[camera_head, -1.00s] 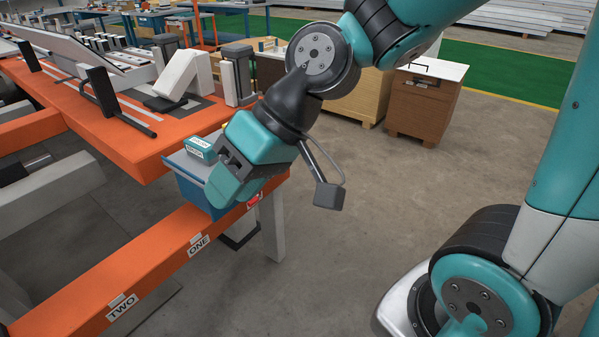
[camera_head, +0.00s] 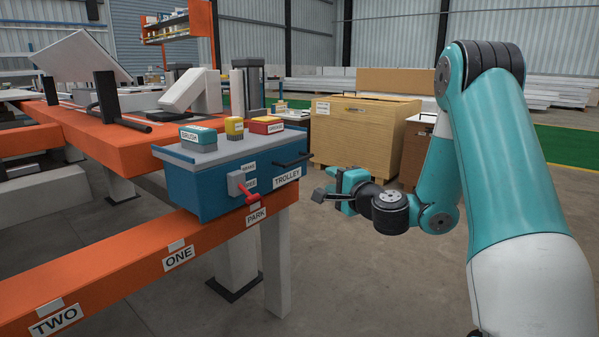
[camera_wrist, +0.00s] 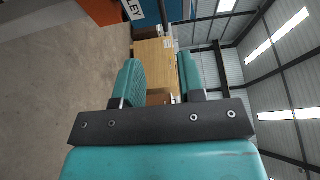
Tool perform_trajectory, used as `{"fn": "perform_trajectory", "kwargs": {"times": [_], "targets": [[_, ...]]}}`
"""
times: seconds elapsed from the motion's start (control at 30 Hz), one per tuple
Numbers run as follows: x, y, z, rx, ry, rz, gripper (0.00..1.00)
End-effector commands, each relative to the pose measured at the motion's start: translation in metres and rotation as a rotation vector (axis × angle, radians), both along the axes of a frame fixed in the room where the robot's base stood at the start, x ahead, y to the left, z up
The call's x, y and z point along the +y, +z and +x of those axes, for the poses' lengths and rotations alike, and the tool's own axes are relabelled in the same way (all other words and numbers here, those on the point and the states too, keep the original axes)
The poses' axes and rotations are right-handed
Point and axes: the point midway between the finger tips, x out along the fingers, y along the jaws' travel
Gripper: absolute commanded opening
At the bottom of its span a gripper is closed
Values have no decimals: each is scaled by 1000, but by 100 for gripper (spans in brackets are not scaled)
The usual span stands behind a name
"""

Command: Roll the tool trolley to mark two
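The blue tool trolley (camera_head: 225,188) with a grey top sits at the right end of the orange rail (camera_head: 135,258), by the PARK label (camera_head: 256,217). A red lever (camera_head: 249,194) on a grey brake plate (camera_head: 237,184) is on its front. A black handle bar (camera_head: 293,160) sticks out at its right side. The TWO label (camera_head: 56,320) is at the rail's lower left, past the ONE label (camera_head: 178,257). My gripper (camera_head: 340,190) is right of the trolley, apart from it. In the wrist view its fingers (camera_wrist: 160,78) are apart, with nothing between them.
The floor right of the rail is clear.

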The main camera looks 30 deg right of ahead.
Motion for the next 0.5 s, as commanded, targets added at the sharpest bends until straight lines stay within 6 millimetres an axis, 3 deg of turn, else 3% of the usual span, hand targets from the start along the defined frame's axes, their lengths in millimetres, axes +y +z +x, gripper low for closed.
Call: {"fn": "perform_trajectory", "kwargs": {"times": [0.13,0.5], "targets": [[1,8,24,-4,6,-3,36],[-1,8,110,-5,8,-8,36]]}}
